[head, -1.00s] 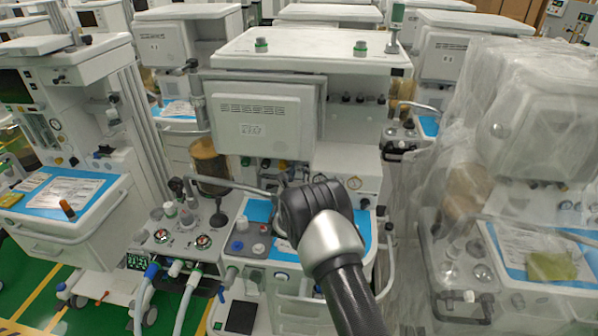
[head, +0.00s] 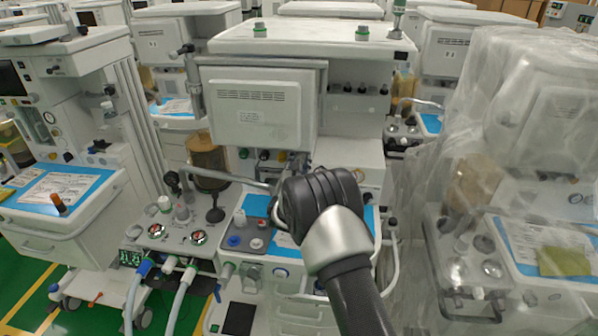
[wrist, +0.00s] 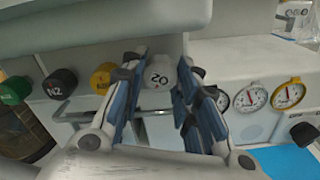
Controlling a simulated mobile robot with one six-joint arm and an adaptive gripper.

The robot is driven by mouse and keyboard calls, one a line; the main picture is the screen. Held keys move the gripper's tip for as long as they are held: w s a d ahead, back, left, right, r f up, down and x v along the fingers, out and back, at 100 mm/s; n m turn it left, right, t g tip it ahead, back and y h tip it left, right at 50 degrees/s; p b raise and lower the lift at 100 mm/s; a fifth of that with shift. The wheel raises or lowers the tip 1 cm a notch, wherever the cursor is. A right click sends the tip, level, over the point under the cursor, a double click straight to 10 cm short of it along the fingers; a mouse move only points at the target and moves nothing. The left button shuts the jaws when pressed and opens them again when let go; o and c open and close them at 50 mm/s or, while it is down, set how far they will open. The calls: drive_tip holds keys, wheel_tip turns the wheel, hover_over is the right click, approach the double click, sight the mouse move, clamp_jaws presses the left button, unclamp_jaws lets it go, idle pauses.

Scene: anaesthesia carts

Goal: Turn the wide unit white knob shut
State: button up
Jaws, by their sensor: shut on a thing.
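The white knob (wrist: 159,73), marked O2, sits below a pale ledge on the wide unit (head: 290,38). In the wrist view it is upright between the two blue-padded fingers of my gripper (wrist: 158,80), which is shut on it. The O2 lettering looks upside down. In the head view my gripper (head: 290,205) reaches the front of the wide unit; its wrist hides the white knob there.
Left of the white knob are a yellow knob (wrist: 103,77), a black N2 knob (wrist: 60,83) and a green knob (wrist: 15,90). Round gauges (wrist: 250,97) are to the right. A metal rail (wrist: 155,113) runs below. A plastic-draped unit (head: 545,130) stands at right.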

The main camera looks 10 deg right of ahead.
drive_tip(key=m+b, duration=0.5)
drive_tip(key=m, duration=1)
drive_tip(key=shift+m, duration=0.3)
drive_tip(key=m, duration=0.3)
drive_tip(key=shift+m, duration=0.3)
drive_tip(key=m, duration=0.3)
drive_tip(key=shift+m, duration=0.3)
drive_tip(key=m, duration=0.3)
drive_tip(key=shift+m, duration=2.1)
